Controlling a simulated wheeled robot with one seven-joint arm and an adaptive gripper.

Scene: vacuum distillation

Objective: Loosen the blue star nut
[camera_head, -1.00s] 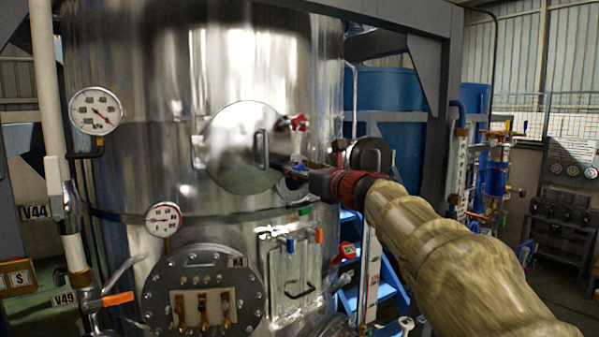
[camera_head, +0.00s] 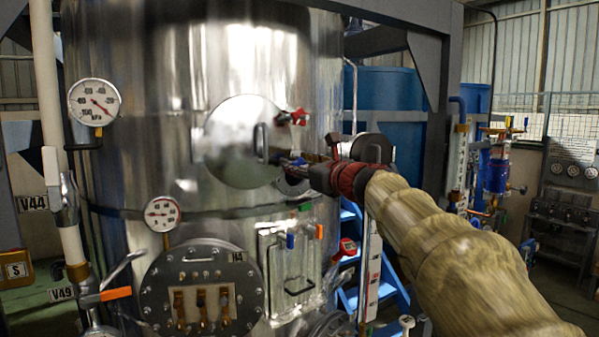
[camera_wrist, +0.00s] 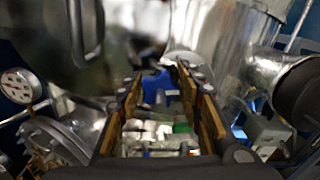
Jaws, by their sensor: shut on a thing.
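The blue star nut is mostly hidden by my gripper in the head view. In the wrist view, a blurred blue shape (camera_wrist: 160,84), seemingly the nut, lies between my fingertips. My gripper (camera_head: 284,160) is at the lower right edge of the round steel hatch (camera_head: 238,143), reaching in from the right; it also shows in the wrist view (camera_wrist: 160,76). Its fingers are apart, shut on the blue piece. A red star nut (camera_head: 291,117) sits just above my gripper at the hatch's right edge.
The steel vessel (camera_head: 180,60) fills the left and middle. Below the hatch are a flanged round cover (camera_head: 202,261) and a panel with blue (camera_head: 290,241), green (camera_head: 304,207) and orange (camera_head: 319,231) handles. A pressure gauge (camera_head: 95,102) is at the left. Blue steps (camera_head: 350,297) stand behind my arm.

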